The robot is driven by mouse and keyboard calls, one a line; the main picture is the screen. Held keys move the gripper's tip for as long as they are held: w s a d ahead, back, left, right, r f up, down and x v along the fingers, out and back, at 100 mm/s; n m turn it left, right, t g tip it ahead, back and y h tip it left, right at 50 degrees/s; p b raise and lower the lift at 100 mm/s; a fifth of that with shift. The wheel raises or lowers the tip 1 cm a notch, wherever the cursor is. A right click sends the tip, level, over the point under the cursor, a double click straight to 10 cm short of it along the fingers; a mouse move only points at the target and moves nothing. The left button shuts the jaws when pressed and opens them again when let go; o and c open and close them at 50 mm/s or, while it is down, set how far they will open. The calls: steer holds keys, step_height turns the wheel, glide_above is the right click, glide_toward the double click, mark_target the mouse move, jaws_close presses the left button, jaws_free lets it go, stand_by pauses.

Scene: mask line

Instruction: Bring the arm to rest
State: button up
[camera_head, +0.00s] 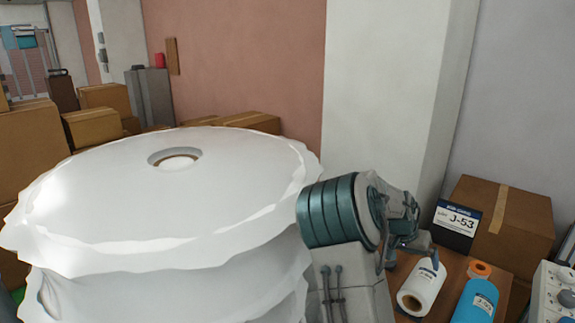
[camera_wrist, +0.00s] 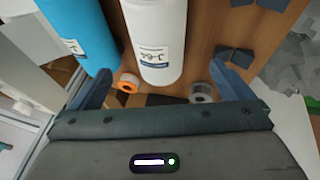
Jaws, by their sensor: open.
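My arm (camera_head: 345,215), teal and grey, is bent at the right of the head view. My gripper (camera_head: 428,252) hangs over the wooden table (camera_head: 452,275), close to the white roll (camera_head: 420,288). In the wrist view my gripper (camera_wrist: 159,72) is open, with its two blue-grey fingers spread apart and nothing held. The labelled white roll (camera_wrist: 157,35) lies beyond and between the fingertips. Whether a finger touches it I cannot tell.
A blue roll (camera_head: 476,302) and an orange tape roll (camera_head: 481,269) are beside the white roll. A grey tape roll (camera_wrist: 201,92) shows between the fingers. A J-53 sign (camera_head: 457,220) and cardboard box (camera_head: 515,225) stand behind. A huge white ruffled roll (camera_head: 110,200) fills the left.

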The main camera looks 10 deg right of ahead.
steer(key=s+a+r+n+t+y, duration=0.1)
steer(key=s+a+r+n, duration=0.3)
steer(key=s+a, duration=0.9)
steer(key=s+a+r+n+t+y, duration=0.1)
steer(key=s+a+r+n+y, duration=0.3)
steer(key=s+a, duration=0.9)
steer(key=shift+s+a+r+n, duration=0.35)
steer(key=shift+a+r+n, duration=0.35)
steer(key=shift+a+r, duration=0.15)
